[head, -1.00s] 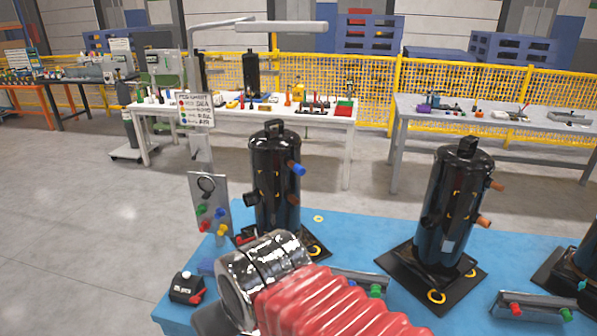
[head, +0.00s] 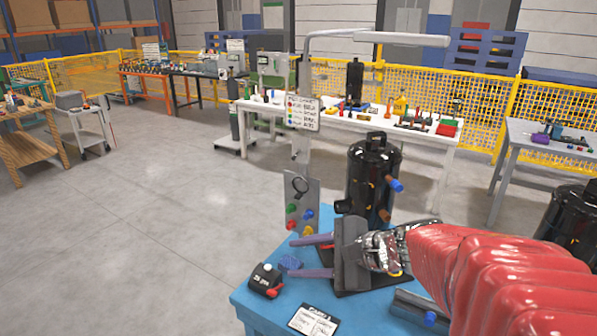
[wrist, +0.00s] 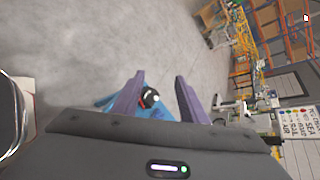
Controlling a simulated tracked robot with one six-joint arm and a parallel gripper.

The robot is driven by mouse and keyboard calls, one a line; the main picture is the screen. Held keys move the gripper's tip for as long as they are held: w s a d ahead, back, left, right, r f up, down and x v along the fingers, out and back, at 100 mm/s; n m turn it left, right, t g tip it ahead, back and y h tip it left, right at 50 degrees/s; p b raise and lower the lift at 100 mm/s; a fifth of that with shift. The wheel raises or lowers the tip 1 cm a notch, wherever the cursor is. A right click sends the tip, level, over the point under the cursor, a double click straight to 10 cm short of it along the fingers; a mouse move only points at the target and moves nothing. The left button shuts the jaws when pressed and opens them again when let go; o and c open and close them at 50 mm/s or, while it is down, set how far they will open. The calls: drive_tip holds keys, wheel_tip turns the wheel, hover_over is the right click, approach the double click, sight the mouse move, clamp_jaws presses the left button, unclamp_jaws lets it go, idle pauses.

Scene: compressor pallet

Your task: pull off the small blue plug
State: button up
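A black compressor (head: 372,170) stands upright on the blue pallet. A blue plug (head: 396,185) sticks out of its upper right side. Another blue plug (head: 309,214) sits on the grey panel (head: 298,188) beside the compressor, and a third (head: 430,317) is on a grey bar at the lower right. I cannot tell which is the small one. My gripper (head: 289,257) is open and empty, pointing left in front of the compressor, with its purple fingers apart. The fingers also show in the wrist view (wrist: 160,76). No blue plug is clearly seen there.
A black box (head: 266,280) with a white knob and red lever lies just left of my fingertips, near a blue lump (head: 291,263). A card (head: 314,320) lies at the pallet's front. A lamp post with a sign (head: 303,113) rises behind. Open floor lies left.

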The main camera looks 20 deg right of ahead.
drive_tip(key=w+d+r+m+t, duration=0.1)
drive_tip(key=w+d+m+t, duration=0.2)
drive_tip(key=d+m, duration=0.3)
drive_tip(key=m+t+h, duration=0.5)
drive_tip(key=m+h, duration=0.5)
drive_tip(key=m, duration=0.3)
approach(400, 189)
drive_tip(key=shift+w+d+f, duration=0.1)
drive_tip(key=shift+w+f, duration=0.1)
drive_tip(key=shift+f, duration=0.05)
drive_tip(key=shift+w+n, duration=0.1)
drive_tip(key=shift+n, duration=0.2)
drive_tip(key=shift+w+d, duration=0.15)
drive_tip(key=shift+w, duration=1.3)
drive_tip(key=shift+w+d, duration=0.15)
drive_tip(key=shift+w, duration=1.35)
drive_tip(key=shift+w+d, duration=0.2)
drive_tip(key=shift+w, duration=1.25)
drive_tip(key=shift+c, duration=0.3)
clamp_jaws()
